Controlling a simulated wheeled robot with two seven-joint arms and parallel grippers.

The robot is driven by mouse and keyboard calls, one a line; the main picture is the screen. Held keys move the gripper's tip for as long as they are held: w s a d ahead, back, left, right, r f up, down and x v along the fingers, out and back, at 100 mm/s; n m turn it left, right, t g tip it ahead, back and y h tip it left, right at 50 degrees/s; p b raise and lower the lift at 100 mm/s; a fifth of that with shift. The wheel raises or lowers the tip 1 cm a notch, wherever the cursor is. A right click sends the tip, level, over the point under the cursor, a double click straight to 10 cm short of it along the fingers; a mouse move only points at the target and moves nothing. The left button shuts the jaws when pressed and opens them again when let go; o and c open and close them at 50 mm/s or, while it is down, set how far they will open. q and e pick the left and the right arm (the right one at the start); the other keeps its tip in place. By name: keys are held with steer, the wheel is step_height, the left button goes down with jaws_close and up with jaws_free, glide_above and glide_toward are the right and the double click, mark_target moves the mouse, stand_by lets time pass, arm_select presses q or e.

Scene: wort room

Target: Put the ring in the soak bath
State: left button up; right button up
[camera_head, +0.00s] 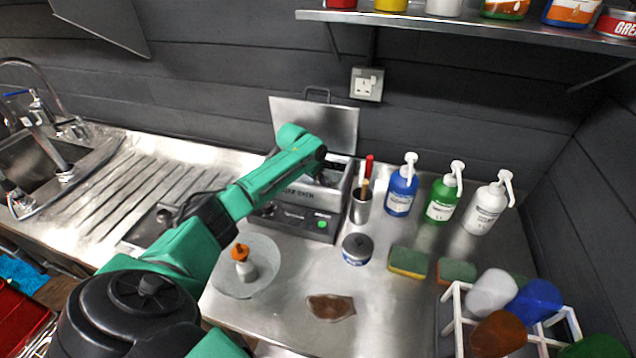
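The soak bath (341,197) is a steel box with a control panel on its front, standing on the counter against the back wall. Its steel lid (318,125) stands raised behind it. My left arm reaches from the lower left across the bath, and its end, with the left gripper (331,176), is at the bath's opening. The wrist covers most of the gripper, so I cannot see its fingers clearly. I cannot make out the ring in this view. My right gripper is not in view.
Right of the bath stand a steel cup (360,208) with handles in it, a small tin (357,249), pump bottles (402,190) and sponges (408,262). An orange-topped bottle (245,266) stands on a round grey mat. A white rack (450,320) is at lower right, a sink (40,160) at left.

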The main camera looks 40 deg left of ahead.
arm_select(q)
steer(key=shift+r, duration=0.1)
steer(key=b+v, duration=0.2)
steer(key=v, duration=0.9)
steer(key=shift+r, duration=0.4)
